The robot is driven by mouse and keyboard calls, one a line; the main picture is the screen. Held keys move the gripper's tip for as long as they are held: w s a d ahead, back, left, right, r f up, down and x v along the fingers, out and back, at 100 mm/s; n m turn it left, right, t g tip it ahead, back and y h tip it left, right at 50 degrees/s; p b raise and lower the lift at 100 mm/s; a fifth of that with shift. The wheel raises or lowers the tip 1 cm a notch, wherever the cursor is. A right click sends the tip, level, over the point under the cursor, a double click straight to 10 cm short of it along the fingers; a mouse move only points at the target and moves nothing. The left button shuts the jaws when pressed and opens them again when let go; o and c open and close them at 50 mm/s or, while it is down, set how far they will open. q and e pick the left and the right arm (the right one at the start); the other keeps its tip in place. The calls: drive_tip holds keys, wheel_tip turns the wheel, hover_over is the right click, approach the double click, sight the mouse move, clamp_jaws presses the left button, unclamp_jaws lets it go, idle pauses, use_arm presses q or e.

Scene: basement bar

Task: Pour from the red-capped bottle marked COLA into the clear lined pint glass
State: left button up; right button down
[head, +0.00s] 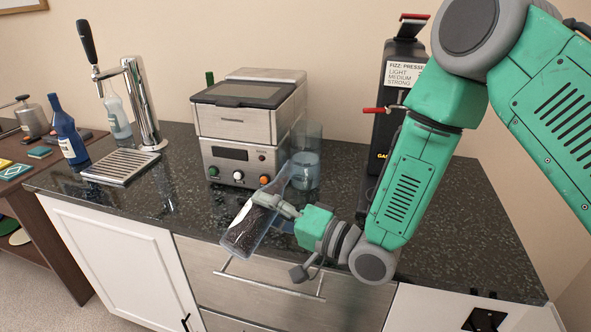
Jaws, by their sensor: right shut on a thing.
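My right gripper (268,202) is shut on a clear bottle with dark liquid (243,232), which looks like the cola bottle. It is held tilted in front of the steel machine, its dark, wide end low at the left and its clear, narrower end up to the right. I cannot make out a red cap or the COLA marking. A clear bluish glass (307,160), probably the pint glass, stands upright on the dark counter just behind the bottle's upper end. Its lines are too small to tell, and I cannot tell whether the bottle touches it. My left gripper is out of view.
A steel machine (248,125) with coloured knobs stands behind the bottle. A black fizz press (399,95) stands at the right, partly behind my arm. A chrome tap (142,105), drip grate (121,167) and blue bottle (68,131) are at the left. The counter's right part is clear.

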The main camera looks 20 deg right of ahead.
drive_tip(key=shift+a+r, duration=0.1)
drive_tip(key=shift+r, duration=0.3)
drive_tip(key=shift+w+a+r+m+p, duration=0.15)
drive_tip(key=shift+a+m+p, duration=0.15)
drive_tip(key=shift+a+p, duration=0.15)
drive_tip(key=shift+a, duration=0.25)
drive_tip(key=shift+d+r, duration=0.1)
drive_tip(key=shift+d, duration=0.15)
drive_tip(key=shift+d+r+m+p, duration=0.2)
drive_tip(key=shift+d+m+p, duration=0.1)
drive_tip(key=shift+d+m, duration=0.15)
drive_tip(key=shift+d, duration=0.2)
drive_tip(key=shift+w+a+r, duration=0.1)
drive_tip(key=shift+a+r, duration=0.05)
drive_tip(key=shift+a, duration=0.45)
drive_tip(key=shift+d+m, duration=0.25)
drive_tip(key=shift+d, duration=0.3)
drive_tip(key=shift+p, duration=0.3)
drive_tip(key=shift+a, duration=0.45)
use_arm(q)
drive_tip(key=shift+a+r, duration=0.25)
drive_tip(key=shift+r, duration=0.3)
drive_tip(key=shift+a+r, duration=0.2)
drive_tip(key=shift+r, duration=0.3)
